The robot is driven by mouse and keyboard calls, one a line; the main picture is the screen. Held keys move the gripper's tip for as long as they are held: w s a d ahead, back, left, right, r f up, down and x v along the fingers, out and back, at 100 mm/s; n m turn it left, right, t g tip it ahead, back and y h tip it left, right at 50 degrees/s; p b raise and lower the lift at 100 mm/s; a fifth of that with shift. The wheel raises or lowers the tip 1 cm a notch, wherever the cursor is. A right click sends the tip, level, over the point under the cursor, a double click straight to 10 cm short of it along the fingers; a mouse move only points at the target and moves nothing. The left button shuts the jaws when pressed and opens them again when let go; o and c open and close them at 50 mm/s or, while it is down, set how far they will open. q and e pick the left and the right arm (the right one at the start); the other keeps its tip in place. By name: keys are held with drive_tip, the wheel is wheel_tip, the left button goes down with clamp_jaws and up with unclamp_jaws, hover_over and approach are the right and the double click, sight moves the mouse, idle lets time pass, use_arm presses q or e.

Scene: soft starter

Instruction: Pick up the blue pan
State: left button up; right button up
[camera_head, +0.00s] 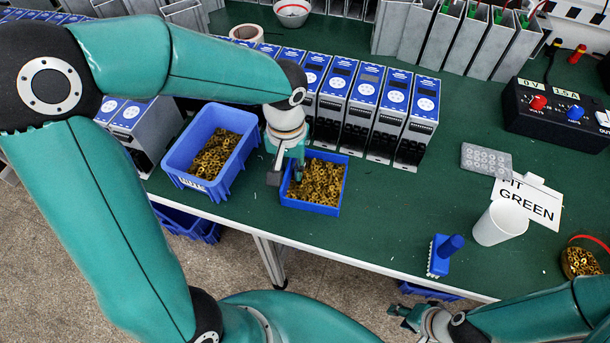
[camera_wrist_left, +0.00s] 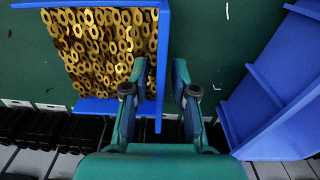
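The blue pan (camera_head: 310,208) is a shallow, square-sided tray full of brass nuts, lying on the green bench near its front edge. It also shows in the left wrist view (camera_wrist_left: 164,40) at the upper left. My left gripper (camera_head: 287,173) is at the pan's left wall. In the left wrist view the gripper (camera_wrist_left: 160,75) is open, with one finger on the nut side of the wall and the other outside; contact cannot be told. My right gripper (camera_head: 407,316) is low at the bottom, off the bench front, its opening unclear.
A deeper blue bin (camera_head: 178,160) of brass nuts stands close left of the pan. A row of blue-and-grey devices (camera_head: 362,100) stands behind. A blue brush (camera_head: 440,256) and white cup (camera_head: 500,222) are to the right. The bench between pan and brush is clear.

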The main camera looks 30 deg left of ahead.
use_arm(q)
clamp_jaws()
drive_tip(key=shift+r, duration=0.1)
